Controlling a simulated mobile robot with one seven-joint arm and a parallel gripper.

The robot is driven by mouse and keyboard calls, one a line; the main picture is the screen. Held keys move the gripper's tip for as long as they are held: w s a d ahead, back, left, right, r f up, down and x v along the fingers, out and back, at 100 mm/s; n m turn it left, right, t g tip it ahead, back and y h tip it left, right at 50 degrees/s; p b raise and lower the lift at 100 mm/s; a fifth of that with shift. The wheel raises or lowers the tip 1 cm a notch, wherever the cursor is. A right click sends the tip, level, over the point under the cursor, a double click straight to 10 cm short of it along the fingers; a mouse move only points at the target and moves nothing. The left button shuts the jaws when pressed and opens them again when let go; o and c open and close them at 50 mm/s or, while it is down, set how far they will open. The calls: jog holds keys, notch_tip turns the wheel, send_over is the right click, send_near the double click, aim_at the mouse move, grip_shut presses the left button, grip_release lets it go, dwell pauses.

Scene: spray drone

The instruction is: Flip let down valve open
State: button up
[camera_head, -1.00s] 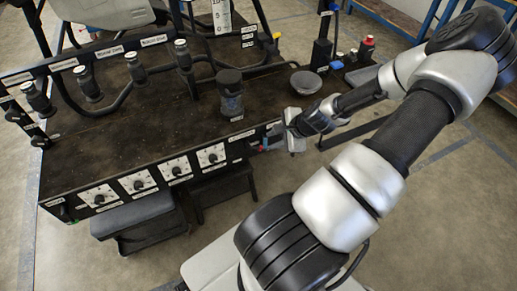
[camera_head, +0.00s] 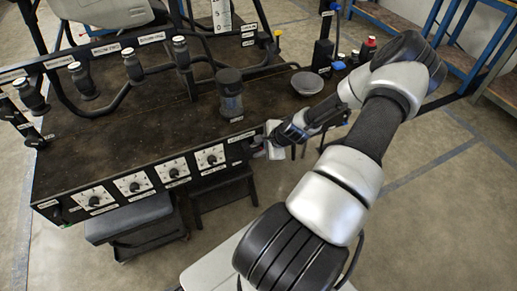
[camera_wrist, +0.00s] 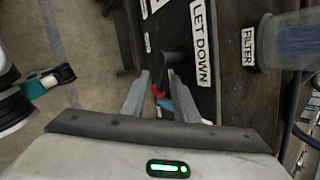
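The let down valve (camera_wrist: 158,92) shows in the wrist view as a small red and blue piece beside a black fitting, on the bench's side panel. The white "LET DOWN" label (camera_wrist: 201,42) is right of it. My gripper (camera_wrist: 157,88) is open, with one finger on each side of the red and blue piece as seen from the wrist; I cannot tell whether either finger touches it. In the head view my gripper (camera_head: 268,142) is at the right end of the bench front, and it mostly hides the valve.
A grey step (camera_head: 128,218) stands below. The floor to the right has free room.

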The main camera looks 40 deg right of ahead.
grip_shut()
jog(key=shift+r, duration=0.2)
jog(key=shift+a+r+n+g+h, duration=0.1)
jog(key=shift+r+n+g+h, duration=0.2)
jog(key=shift+h, duration=0.6)
jog(key=shift+a+r+n+g+h, duration=0.1)
jog(key=shift+r+n+g+h, duration=0.15)
jog(key=shift+h, duration=0.65)
jog(key=shift+a+r+n+g+h, duration=0.1)
jog(key=shift+r+n+g+h, duration=0.2)
jog(key=shift+h, duration=0.6)
jog(key=shift+d, duration=0.1)
grip_release()
